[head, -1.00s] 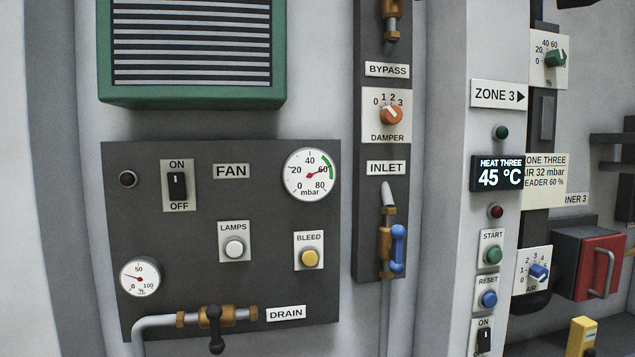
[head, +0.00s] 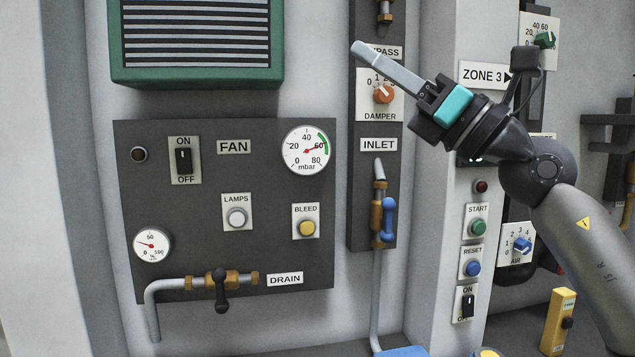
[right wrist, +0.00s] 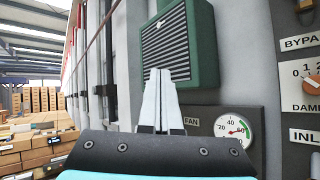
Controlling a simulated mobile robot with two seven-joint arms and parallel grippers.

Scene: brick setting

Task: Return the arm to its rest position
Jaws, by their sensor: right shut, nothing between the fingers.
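My right gripper (head: 388,68) comes in from the right in the head view, in front of the damper and bypass strip. Its fingers are closed together and empty, pointing up and to the left. In the right wrist view the gripper (right wrist: 158,95) is seen from behind, its pale fingers together in front of the green louvred box (right wrist: 178,50). My right arm hides the heat display and part of the ZONE 3 sign (head: 482,75). My left gripper does not show.
The dark fan panel (head: 180,250) carries a black switch (head: 184,160), gauges and a drain valve (head: 220,290). An orange damper knob (head: 383,94) and a blue-handled inlet valve (head: 388,218) are on the strip. A yellow box (head: 558,322) stands at lower right. Boxes (right wrist: 40,150) are stacked far left.

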